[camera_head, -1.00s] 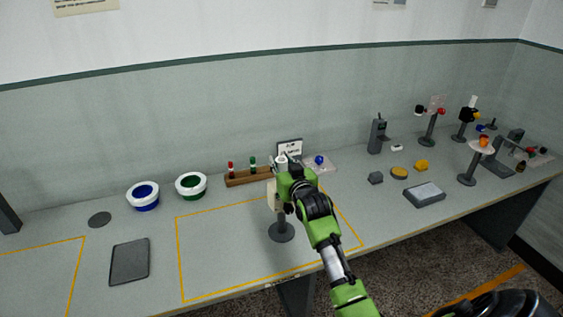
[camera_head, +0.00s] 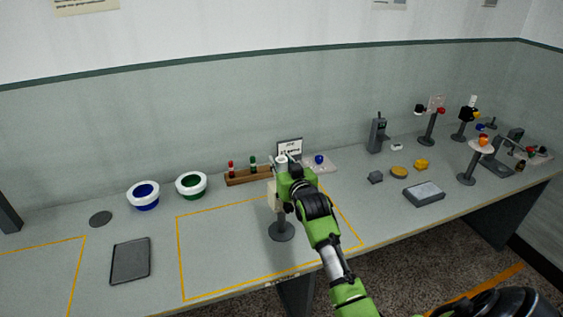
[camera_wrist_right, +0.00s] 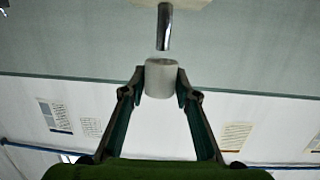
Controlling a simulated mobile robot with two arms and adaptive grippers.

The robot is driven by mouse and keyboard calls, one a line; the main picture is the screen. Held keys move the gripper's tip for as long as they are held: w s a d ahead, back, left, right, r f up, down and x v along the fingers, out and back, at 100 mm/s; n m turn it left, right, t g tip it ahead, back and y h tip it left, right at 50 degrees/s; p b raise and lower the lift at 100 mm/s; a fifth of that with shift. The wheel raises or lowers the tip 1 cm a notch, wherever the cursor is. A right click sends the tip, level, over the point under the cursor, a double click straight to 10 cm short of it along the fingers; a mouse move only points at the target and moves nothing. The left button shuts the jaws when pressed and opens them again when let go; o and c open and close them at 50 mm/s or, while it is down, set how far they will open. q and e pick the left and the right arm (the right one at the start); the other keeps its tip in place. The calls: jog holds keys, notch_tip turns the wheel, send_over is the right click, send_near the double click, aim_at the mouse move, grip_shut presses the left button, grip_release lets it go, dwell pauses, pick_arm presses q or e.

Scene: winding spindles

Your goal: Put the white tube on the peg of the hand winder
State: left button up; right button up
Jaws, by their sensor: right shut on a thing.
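The hand winder stands inside the yellow outline on the table, with a round dark base (camera_head: 281,232) and a pale upper body (camera_head: 272,196), partly hidden by my right arm. My right gripper (camera_wrist_right: 160,80) is shut on the white tube (camera_wrist_right: 160,78), with one finger on each side. In the head view the tube's white end (camera_head: 281,159) shows just above the gripper. The winder's metal peg (camera_wrist_right: 164,27) points at the tube in the right wrist view. In that picture its tip lies just above the tube's edge; I cannot tell whether they touch. My left gripper is out of view.
A wooden rack (camera_head: 249,176) with coloured spindles and a small sign (camera_head: 289,148) stand behind the winder. Green (camera_head: 191,186) and blue (camera_head: 143,195) ringed bowls and a dark tablet (camera_head: 130,260) are to the left. Several stands and small items are at right.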

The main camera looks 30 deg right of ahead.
dwell(0.5)
jog(key=shift+f+b, duration=1.65)
jog(key=shift+f, duration=1.2)
jog(key=o, duration=0.9)
jog(key=shift+s, duration=0.1)
jog(key=v, duration=1.2)
jog(key=shift+d, duration=0.1)
